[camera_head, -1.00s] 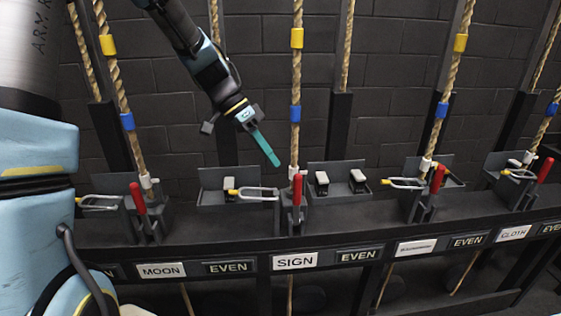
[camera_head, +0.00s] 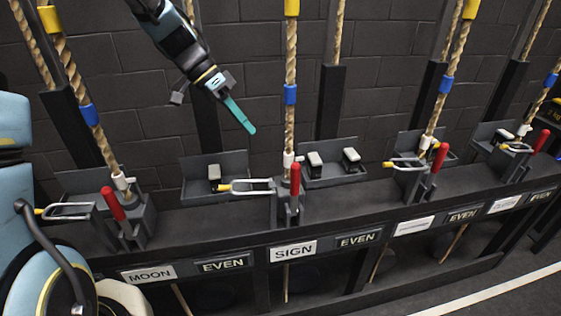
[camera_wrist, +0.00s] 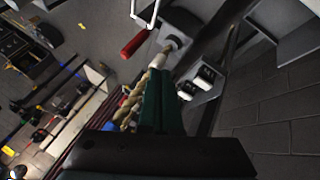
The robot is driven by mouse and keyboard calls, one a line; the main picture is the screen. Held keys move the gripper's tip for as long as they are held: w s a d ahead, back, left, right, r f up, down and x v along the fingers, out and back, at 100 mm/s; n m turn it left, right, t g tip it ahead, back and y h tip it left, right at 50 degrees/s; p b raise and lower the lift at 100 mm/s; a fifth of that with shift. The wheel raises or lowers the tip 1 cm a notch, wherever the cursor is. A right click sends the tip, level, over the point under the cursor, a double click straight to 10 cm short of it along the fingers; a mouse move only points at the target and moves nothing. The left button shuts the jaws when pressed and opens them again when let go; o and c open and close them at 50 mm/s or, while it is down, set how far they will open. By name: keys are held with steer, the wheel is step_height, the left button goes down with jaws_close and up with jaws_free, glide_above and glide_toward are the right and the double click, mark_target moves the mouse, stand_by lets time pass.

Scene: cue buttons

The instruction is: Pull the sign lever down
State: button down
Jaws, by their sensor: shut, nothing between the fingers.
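The sign lever (camera_head: 295,182) has a red handle and stands upright on the dark rail, above the white SIGN label (camera_head: 293,251). My gripper (camera_head: 249,130) has teal fingers that are shut with nothing between them. It is above and to the left of the lever's handle, apart from it in the picture. In the wrist view my gripper's fingers (camera_wrist: 158,75) point toward a rope, and a red handle (camera_wrist: 138,42) shows just beyond, apparently the sign lever's. The lever's lower end is partly hidden by its bracket.
A rope with a blue band (camera_head: 290,94) runs up right behind the lever. A yellow-ended metal loop (camera_head: 247,187) lies to its left. Other red levers stand at MOON (camera_head: 113,204) and farther right (camera_head: 440,158). Two white-topped blocks (camera_head: 315,162) sit in a tray to the right.

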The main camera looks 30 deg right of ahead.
steer(key=p, duration=0.3)
glide_toward(295, 191)
steer(key=w+d+f, duration=0.2)
steer(key=w+d, duration=0.1)
steer(key=w, duration=0.1)
steer(key=shift+s+d+f+p, duration=0.1)
steer(key=shift+s+d+p, duration=0.1)
steer(key=shift+s, duration=0.75)
steer(key=shift+s+d+f+p, duration=0.1)
steer(key=shift+s+p, duration=0.05)
steer(key=shift+s, duration=0.85)
steer(key=shift+b, duration=0.5)
